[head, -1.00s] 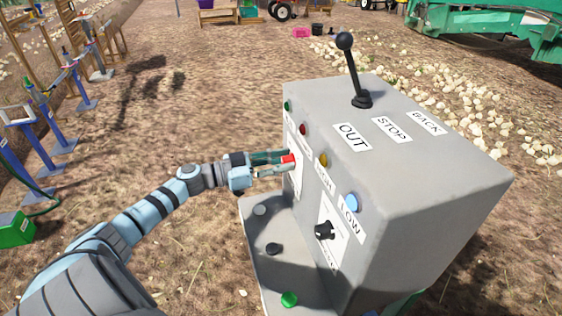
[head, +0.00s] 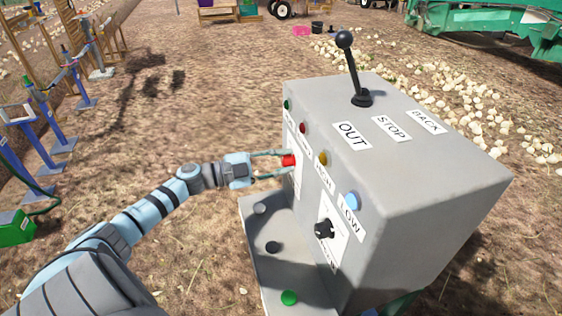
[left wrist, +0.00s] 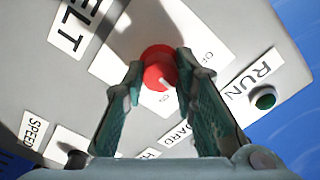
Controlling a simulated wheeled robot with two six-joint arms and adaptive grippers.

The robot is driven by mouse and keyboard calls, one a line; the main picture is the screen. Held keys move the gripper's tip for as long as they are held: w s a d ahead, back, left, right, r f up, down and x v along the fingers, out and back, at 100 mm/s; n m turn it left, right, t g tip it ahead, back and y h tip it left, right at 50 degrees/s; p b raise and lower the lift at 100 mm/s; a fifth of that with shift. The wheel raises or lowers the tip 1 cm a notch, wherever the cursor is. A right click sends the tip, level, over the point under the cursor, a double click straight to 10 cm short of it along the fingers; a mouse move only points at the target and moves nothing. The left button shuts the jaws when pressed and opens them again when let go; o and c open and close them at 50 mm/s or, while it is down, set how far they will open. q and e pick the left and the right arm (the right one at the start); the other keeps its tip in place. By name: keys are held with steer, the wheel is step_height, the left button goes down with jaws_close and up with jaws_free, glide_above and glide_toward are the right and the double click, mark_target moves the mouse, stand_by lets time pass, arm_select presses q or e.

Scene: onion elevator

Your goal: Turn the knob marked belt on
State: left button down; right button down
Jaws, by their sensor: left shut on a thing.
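The red knob (head: 289,160) is on the left-facing side of the grey control box (head: 425,200). In the left wrist view the red knob (left wrist: 155,66) sits on a white plate with small OFF and ON markings. Its white pointer mark faces toward the ON marking. A label reading "ELT" (left wrist: 77,27), its start cut off, is near the plate. My left gripper (head: 274,163) is shut on the knob, one finger on each side, as the left wrist view (left wrist: 160,68) also shows. My right gripper is out of view.
A black knob (head: 324,230) and several coloured buttons are on the box. A black lever (head: 353,70) rises from its top beside OUT, STOP and BACK labels. A grey ledge (head: 258,255) with buttons juts out below.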

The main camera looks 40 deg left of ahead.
arm_select(q)
steer(key=m+b, duration=0.1)
steer(key=m, duration=0.3)
steer(key=shift+f+m, duration=0.15)
steer(key=shift+m, duration=0.15)
steer(key=shift+m+b, duration=0.4)
steer(key=shift+m, duration=1.2)
steer(key=c, duration=1.3)
jaws_free()
